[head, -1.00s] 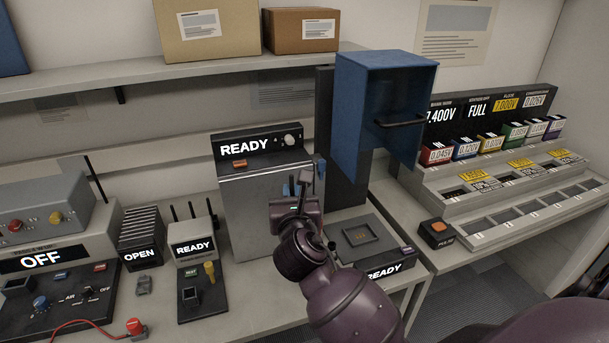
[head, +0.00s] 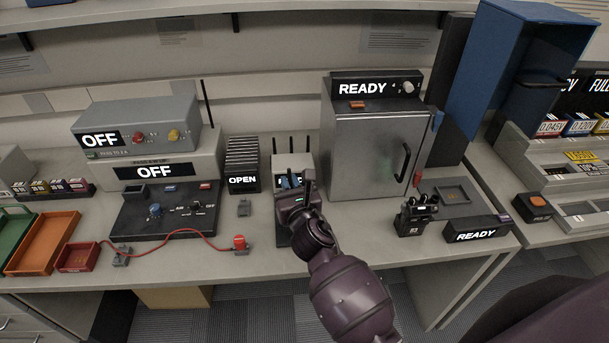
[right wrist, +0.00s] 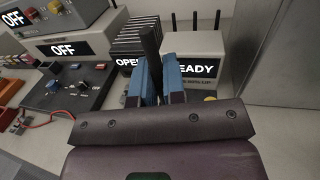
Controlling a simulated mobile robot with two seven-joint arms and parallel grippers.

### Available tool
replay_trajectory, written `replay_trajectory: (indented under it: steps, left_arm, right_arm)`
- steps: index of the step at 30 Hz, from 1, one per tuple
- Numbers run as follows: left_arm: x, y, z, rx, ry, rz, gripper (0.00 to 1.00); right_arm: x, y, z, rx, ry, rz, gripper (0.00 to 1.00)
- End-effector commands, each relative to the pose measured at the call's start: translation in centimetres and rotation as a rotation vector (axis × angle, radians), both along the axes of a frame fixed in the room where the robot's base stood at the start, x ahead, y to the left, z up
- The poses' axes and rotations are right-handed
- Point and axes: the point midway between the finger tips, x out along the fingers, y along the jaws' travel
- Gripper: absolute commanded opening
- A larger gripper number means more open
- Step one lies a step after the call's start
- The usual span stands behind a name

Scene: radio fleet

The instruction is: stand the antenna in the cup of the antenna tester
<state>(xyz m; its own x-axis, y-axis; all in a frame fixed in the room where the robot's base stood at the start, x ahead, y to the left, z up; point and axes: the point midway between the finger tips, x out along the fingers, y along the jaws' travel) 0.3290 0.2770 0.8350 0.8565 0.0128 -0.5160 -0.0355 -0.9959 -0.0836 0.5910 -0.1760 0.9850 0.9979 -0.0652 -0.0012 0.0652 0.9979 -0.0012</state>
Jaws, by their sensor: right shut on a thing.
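The black antenna (right wrist: 151,43) stands between the blue fingertips of my right gripper (right wrist: 160,82) in the right wrist view, leaning slightly left. My right gripper (head: 291,181) is shut on it and is over the antenna tester (head: 292,160) in the head view. The tester is a light box with several black rods at its back and a dark base (head: 283,238). Its READY display (right wrist: 196,68) shows in the right wrist view, partly covered by a finger. The cup is hidden behind my gripper and arm. My left gripper is not in view.
A black slotted rack (head: 242,155) marked OPEN stands left of the tester. A steel cabinet (head: 372,150) marked READY stands to its right. A red plug (head: 239,243) on a wire lies front left. A handheld radio (head: 413,215) stands right of my arm.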

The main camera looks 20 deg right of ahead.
Motion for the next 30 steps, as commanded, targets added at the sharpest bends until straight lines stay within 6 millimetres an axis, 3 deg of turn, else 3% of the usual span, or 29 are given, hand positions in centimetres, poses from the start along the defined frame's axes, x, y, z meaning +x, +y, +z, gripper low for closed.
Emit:
replay_trajectory:
  steps: [21,30]
  left_arm:
    - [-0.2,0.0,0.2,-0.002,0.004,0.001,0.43]
    - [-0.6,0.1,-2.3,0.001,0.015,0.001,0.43]
  right_arm:
    - [0.0,0.8,0.7,-0.002,0.001,0.050,0.00]
    - [0.0,0.7,-1.9,-0.002,0.002,0.049,0.00]
